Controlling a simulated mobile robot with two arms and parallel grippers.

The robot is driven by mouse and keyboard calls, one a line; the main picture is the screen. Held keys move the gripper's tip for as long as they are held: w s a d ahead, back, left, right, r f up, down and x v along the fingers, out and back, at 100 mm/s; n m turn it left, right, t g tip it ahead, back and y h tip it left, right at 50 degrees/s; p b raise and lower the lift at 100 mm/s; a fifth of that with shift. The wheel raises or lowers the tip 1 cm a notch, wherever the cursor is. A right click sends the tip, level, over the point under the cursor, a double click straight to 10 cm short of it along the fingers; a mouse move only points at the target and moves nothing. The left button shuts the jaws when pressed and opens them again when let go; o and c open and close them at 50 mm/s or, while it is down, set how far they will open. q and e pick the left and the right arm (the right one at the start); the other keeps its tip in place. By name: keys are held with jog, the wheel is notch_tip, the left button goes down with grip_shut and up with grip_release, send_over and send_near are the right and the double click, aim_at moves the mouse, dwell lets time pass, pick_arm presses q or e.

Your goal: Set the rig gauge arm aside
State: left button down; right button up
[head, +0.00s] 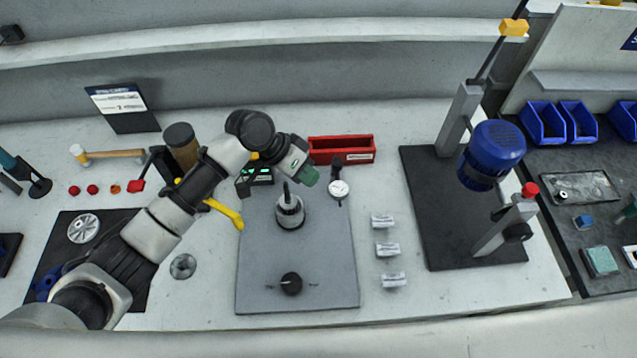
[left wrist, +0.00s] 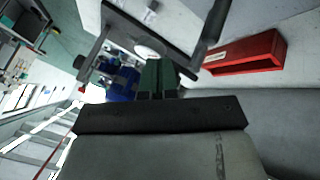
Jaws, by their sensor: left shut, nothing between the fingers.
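The rig gauge arm shows in the head view as a white round dial (head: 339,189) on a short black arm (head: 336,171), at the back right of the grey rig plate (head: 257,268). My left gripper (head: 310,177) has green fingertips. It is shut and empty, just left of the dial in the picture; the gap in depth is hard to judge. In the left wrist view the shut green fingers (left wrist: 158,78) point toward dark bars and a pale round shape, which may be the gauge arm. My right gripper is not in view.
A black and silver spindle (head: 289,210) stands on the rig plate. A red bin (head: 341,149) sits behind the gauge, also in the wrist view (left wrist: 244,53). Labelled blocks (head: 388,249) lie to the right. A blue motor (head: 491,154) stands farther right. Bench between bin and motor mat is clear.

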pick_arm(q)
jog(key=b+v, duration=0.1)
jog(key=v, duration=0.5)
jog(key=shift+w+a, duration=0.25)
jog(key=shift+a, duration=0.15)
jog(key=shift+f, duration=0.1)
jog(key=shift+f, duration=0.1)
